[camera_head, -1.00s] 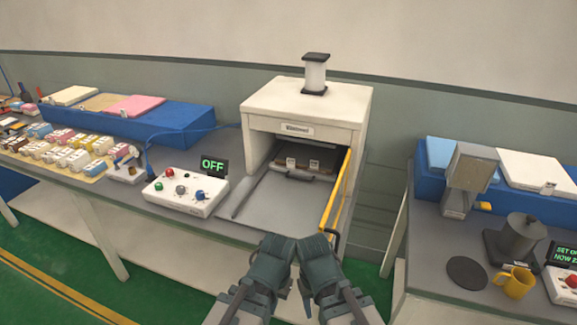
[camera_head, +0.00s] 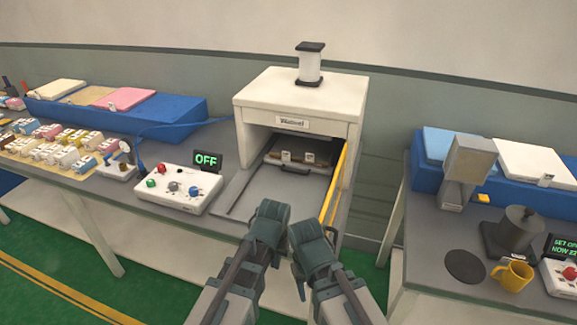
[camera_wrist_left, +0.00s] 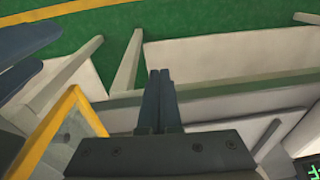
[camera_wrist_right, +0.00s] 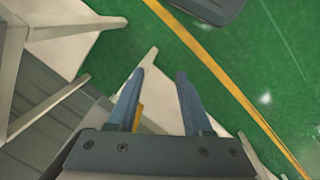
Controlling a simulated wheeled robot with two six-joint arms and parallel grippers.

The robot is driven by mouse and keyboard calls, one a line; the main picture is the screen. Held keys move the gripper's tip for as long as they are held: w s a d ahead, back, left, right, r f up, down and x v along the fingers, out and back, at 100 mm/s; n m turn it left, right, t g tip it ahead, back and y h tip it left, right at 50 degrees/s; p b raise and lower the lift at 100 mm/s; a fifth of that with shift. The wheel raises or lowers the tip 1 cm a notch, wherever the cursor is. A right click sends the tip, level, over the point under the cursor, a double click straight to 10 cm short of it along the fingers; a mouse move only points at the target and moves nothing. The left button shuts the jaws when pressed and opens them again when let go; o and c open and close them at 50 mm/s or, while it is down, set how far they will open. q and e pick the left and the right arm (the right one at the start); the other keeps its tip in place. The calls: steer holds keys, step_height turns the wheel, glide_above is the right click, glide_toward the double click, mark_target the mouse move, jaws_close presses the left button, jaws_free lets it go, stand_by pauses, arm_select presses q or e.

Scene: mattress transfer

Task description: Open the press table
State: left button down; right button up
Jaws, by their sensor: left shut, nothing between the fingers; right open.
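The white press (camera_head: 300,101) stands on the grey table, its front open. Inside it a tray with a dark handle (camera_head: 288,169) and two small pale blocks sits at the back of the grey press bed (camera_head: 262,190). A yellow bar (camera_head: 334,185) runs along the bed's right side. My left gripper (camera_head: 273,207) is shut and empty in front of the bed's near edge. It also shows shut in the left wrist view (camera_wrist_left: 160,75). My right gripper (camera_head: 307,222) is beside it, apart from it. The right wrist view shows it open and empty (camera_wrist_right: 158,74).
A white control box (camera_head: 178,188) with coloured knobs and a display reading OFF (camera_head: 207,160) stands left of the press. A blue stand (camera_head: 150,118) and small blocks lie farther left. The right table holds a yellow mug (camera_head: 513,274) and a dark pot (camera_head: 517,232).

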arm_select(q)
steer(key=w+d+r+t, duration=0.1)
steer(key=w, duration=0.6)
steer(key=w+d+r+t+h+p, duration=0.1)
steer(key=w, duration=0.7)
steer(key=w+r+t, duration=0.1)
steer(key=w+r, duration=0.1)
steer(key=w, duration=0.5)
steer(key=shift+w+d+t+h+p, duration=0.3)
steer(key=shift+d+t+h+p, duration=0.1)
steer(key=w+a+r+t+h, duration=0.1)
steer(key=w+r+t, duration=0.2)
steer(key=w, duration=1.1)
steer(key=shift+w+r+n+p, duration=0.3)
steer(key=shift+r+p, duration=0.1)
steer(key=shift+r, duration=0.35)
steer(key=shift+f, duration=0.1)
steer(key=b+x, duration=0.7)
steer(key=x, duration=0.2)
steer(key=shift+w+f, duration=0.3)
